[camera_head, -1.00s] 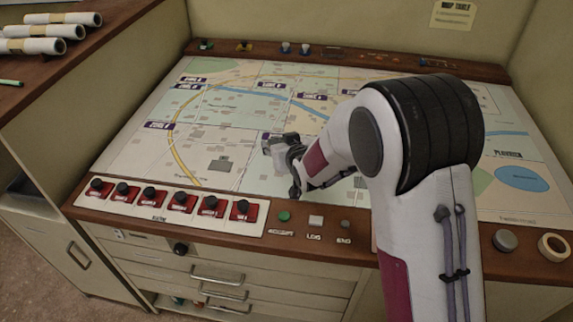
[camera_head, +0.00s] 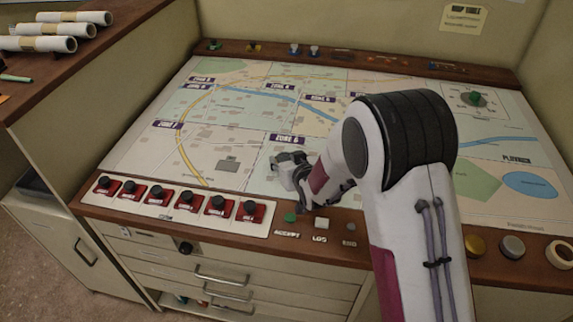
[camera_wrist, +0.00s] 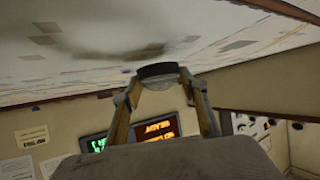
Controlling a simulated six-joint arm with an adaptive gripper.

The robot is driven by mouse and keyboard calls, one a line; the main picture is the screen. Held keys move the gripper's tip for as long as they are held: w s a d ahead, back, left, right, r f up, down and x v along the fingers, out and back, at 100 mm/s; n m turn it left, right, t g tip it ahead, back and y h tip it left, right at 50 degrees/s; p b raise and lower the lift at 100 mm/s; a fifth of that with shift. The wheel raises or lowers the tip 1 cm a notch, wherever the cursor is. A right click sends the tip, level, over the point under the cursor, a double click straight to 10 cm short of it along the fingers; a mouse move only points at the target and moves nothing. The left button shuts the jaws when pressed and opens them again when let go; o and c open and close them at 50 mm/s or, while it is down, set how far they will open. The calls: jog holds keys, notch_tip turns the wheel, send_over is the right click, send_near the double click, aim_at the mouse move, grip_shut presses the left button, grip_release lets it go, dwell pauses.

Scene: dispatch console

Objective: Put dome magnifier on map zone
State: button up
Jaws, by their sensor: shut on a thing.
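The dome magnifier (camera_wrist: 157,77), a dark ring with a clear dome, is held between the two fingertips of my gripper (camera_wrist: 160,84) in the wrist view. The gripper is shut on it, with the map surface (camera_wrist: 60,40) close by; I cannot tell whether they touch. In the head view my gripper (camera_head: 301,184) is over the front middle of the map (camera_head: 215,135), just below the Zone 6 label (camera_head: 290,138). The magnifier cannot be made out there.
Red switches (camera_head: 189,200) line the front left edge. A green button (camera_head: 290,217) and a white button (camera_head: 321,222) lie close to the gripper. A tape roll (camera_head: 559,254) and round discs (camera_head: 512,247) sit at front right. The map's left part is clear.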

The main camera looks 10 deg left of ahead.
jog(key=shift+f, duration=0.95)
jog(key=shift+f, duration=0.2)
jog(key=o, duration=1.2)
jog(key=shift+o, duration=0.2)
jog(key=shift+r, duration=0.15)
jog(key=shift+v, duration=5.9)
jog(key=shift+s, duration=0.1)
